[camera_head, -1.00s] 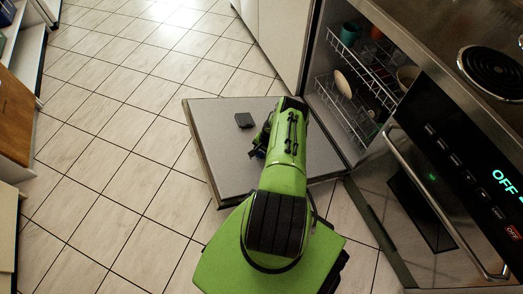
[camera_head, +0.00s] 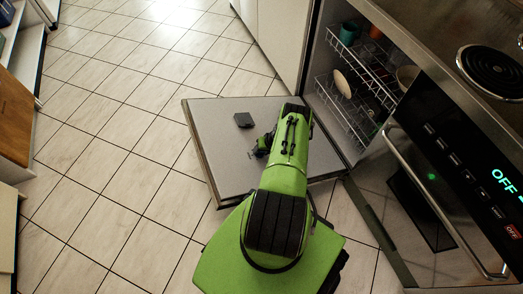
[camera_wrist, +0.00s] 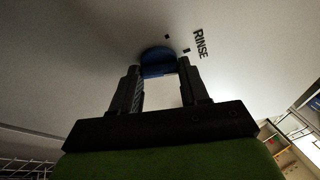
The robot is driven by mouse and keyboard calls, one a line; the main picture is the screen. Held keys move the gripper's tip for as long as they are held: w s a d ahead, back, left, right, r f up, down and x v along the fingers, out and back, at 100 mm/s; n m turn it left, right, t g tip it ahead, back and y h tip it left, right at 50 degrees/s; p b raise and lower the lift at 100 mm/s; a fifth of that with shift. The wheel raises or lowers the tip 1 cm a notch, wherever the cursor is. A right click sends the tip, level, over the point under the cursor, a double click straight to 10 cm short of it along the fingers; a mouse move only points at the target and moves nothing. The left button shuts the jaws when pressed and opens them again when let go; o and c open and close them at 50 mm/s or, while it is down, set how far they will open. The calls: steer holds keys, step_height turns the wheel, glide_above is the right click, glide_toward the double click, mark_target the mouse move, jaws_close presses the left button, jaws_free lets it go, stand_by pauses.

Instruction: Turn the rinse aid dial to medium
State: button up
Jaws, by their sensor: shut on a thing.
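The rinse aid dial (camera_wrist: 158,61) is a dark blue round knob on the pale inner face of the dishwasher door, next to the printed word RINSE (camera_wrist: 201,44). Small dark marks sit near its edge. My gripper (camera_wrist: 160,74) has its two black fingers on either side of the dial, shut on it. The fingers hide part of the dial, and I cannot tell its setting. In the head view the open door (camera_head: 222,175) lies flat, and my green arm reaches over it. The arm hides the dial there.
A small dark box-like part (camera_head: 243,120) sits on the door left of my arm. The dishwasher racks (camera_head: 345,105) hold dishes to the right. An oven with a bar handle (camera_head: 440,205) stands at the right. Tiled floor is clear at the left.

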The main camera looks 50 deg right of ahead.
steer(key=shift+n+t, duration=0.3)
steer(key=shift+n, duration=1)
steer(key=shift+d+y, duration=0.1)
steer(key=shift+y, duration=0.2)
steer(key=o, duration=1.1)
steer(key=shift+c, duration=0.2)
steer(key=p+v, duration=0.6)
steer(key=v, duration=0.9)
steer(key=shift+s+r, duration=0.3)
